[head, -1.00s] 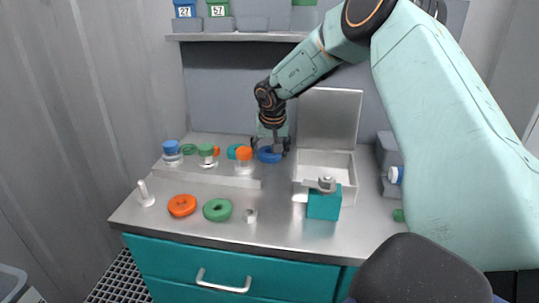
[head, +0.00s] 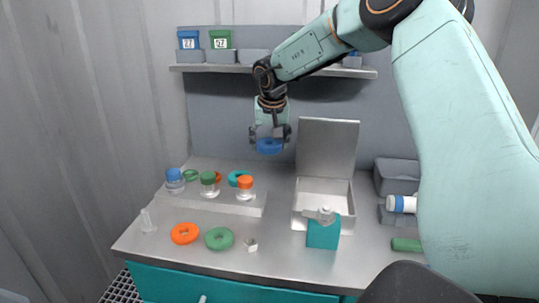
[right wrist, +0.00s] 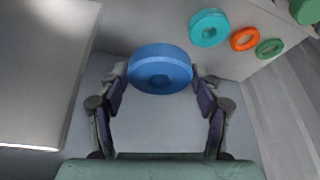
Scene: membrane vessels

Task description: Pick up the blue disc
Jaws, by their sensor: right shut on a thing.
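The blue disc (head: 269,146) is a thick ring with a centre hole. My right gripper (head: 270,138) is shut on it and holds it in the air above the back of the bench, in front of the grey back panel. In the right wrist view the blue disc (right wrist: 160,69) sits between the two fingertips (right wrist: 160,76), clear of the surface below. My left gripper is not in view.
An open white box (head: 325,203) stands right of the held disc, with a teal block (head: 323,233) before it. Capped jars, including an orange-capped one (head: 245,188), and small rings stand on a low step at left. Orange (head: 185,233) and green (head: 219,238) rings lie in front.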

